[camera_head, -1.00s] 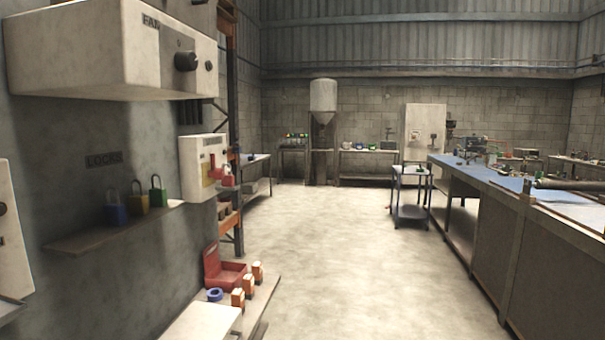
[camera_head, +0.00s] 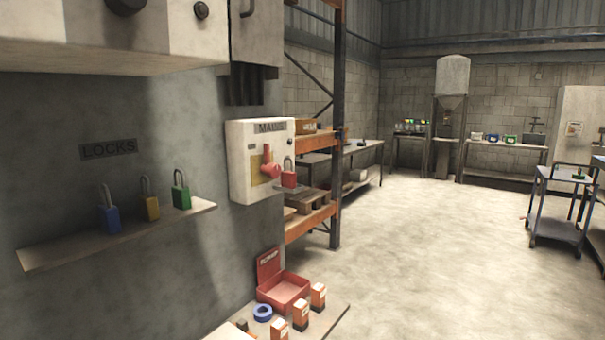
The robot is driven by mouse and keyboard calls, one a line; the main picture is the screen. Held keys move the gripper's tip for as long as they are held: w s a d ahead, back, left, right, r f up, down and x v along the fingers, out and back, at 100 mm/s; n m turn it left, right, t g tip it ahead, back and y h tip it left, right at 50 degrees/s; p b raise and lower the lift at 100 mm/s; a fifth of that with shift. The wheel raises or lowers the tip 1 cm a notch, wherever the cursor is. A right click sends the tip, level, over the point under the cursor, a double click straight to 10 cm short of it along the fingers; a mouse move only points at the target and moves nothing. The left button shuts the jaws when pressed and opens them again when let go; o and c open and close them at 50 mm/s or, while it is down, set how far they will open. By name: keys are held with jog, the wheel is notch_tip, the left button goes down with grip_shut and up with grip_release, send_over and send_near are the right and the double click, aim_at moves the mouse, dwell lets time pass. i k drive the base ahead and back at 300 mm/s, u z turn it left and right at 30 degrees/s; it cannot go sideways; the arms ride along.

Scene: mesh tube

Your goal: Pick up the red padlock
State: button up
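The red padlock (camera_head: 288,178) hangs at the right side of the white box labelled MAINS (camera_head: 240,165) on the wall, close beside a red switch handle (camera_head: 268,168). Its grey shackle shows above its red body. Whether the shackle passes through the handle I cannot tell. My gripper is not in view.
A wall shelf (camera_head: 50,256) under a LOCKS sign holds blue (camera_head: 109,218), yellow (camera_head: 150,207) and green (camera_head: 181,196) padlocks. A grey cabinet overhangs at upper left. Open floor lies right.

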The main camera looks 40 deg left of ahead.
aim_at(289, 179)
jog(key=u, duration=0.65)
jog(key=i, duration=1.15)
jog(key=u, duration=0.85)
